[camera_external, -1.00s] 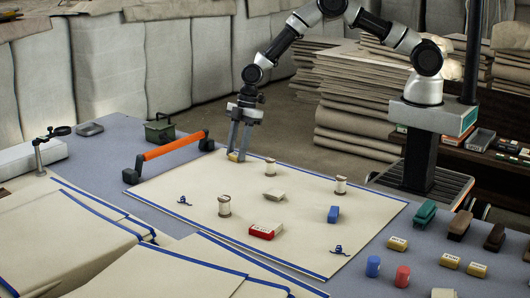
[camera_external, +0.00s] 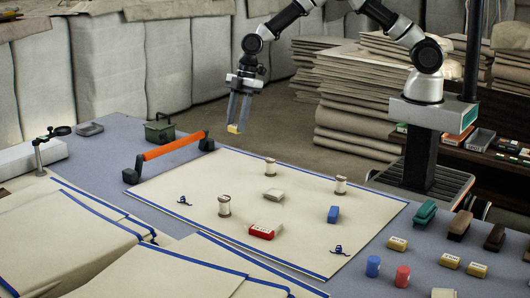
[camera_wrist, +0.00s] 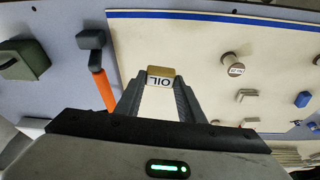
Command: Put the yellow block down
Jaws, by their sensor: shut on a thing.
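My gripper (camera_external: 238,118) is shut on the yellow block (camera_external: 233,129) and holds it in the air above the far edge of the cream cloth (camera_external: 200,176). In the wrist view the block (camera_wrist: 160,76) sits between the fingertips of my gripper (camera_wrist: 158,85). Its top is yellow-brown and a white side bears the letters OIL. The cloth has a blue border and lies flat on the grey-blue table (camera_external: 110,150).
An orange-handled bar (camera_external: 175,146) stands left of the gripper, with a green box (camera_external: 159,131) behind it. Spools (camera_external: 224,206), a red box (camera_external: 266,231), a grey block (camera_external: 273,195) and a blue block (camera_external: 333,214) rest on the cloth. Its far left area is clear.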

